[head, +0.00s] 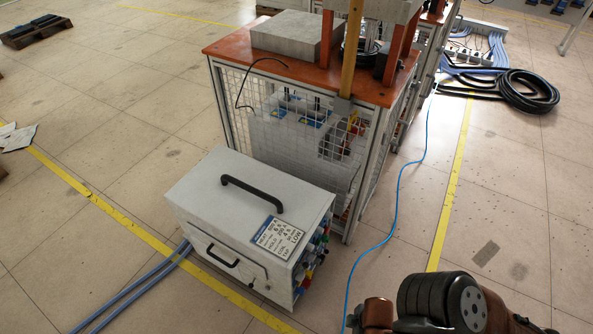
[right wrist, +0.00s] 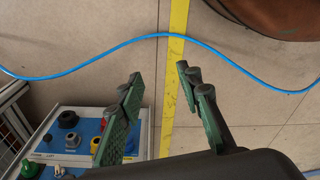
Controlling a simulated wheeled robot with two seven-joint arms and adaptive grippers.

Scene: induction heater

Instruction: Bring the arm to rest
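My right arm shows at the lower right of the head view, over the floor to the right of the heater unit (head: 215,205); its fingers are outside that view. In the right wrist view my right gripper (right wrist: 155,95) has its two green-padded fingers spread apart, with nothing between them but floor and a yellow line further below. The control panel (right wrist: 65,140) of a unit, with knobs and sockets, lies at the lower left of that view. My left gripper is in neither view.
An orange-topped caged bench (head: 225,50) stands behind the heater unit, with a grey block (head: 295,35) on top. A blue cable (head: 398,185) runs along the floor. A black hose coil (head: 528,92) lies at the upper right. Floor at the left is mostly clear.

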